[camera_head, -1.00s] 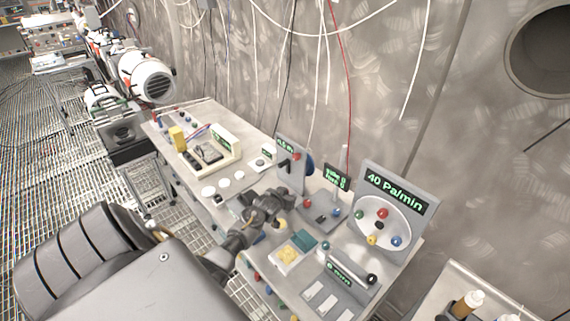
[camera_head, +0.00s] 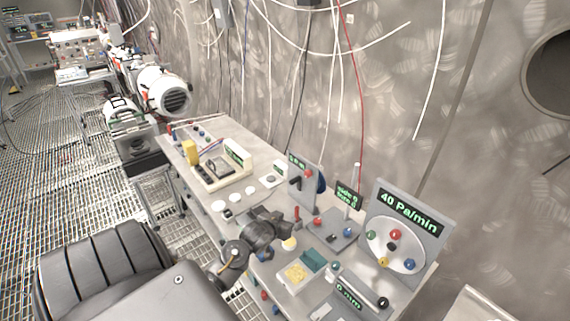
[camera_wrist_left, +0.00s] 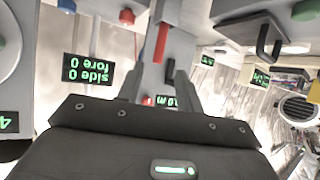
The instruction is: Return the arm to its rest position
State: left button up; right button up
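My left arm comes in from the lower left in the head view. Its dark gripper (camera_head: 280,228) is over the near edge of the instrument bench (camera_head: 325,290), beside the upright grey panel (camera_head: 306,185). A red handle (camera_head: 297,214) shows just past the fingertips. In the left wrist view the two grey fingers (camera_wrist_left: 160,85) are apart with no object held between them. The red handle (camera_wrist_left: 161,42) shows beyond their tips, apparently clear of them. My right gripper is in neither view.
A gauge board (camera_head: 410,222) reading 40 Pa/min stands at the bench's right. Cables hang along the wall. Grated floor (camera_head: 50,200) lies open at the left.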

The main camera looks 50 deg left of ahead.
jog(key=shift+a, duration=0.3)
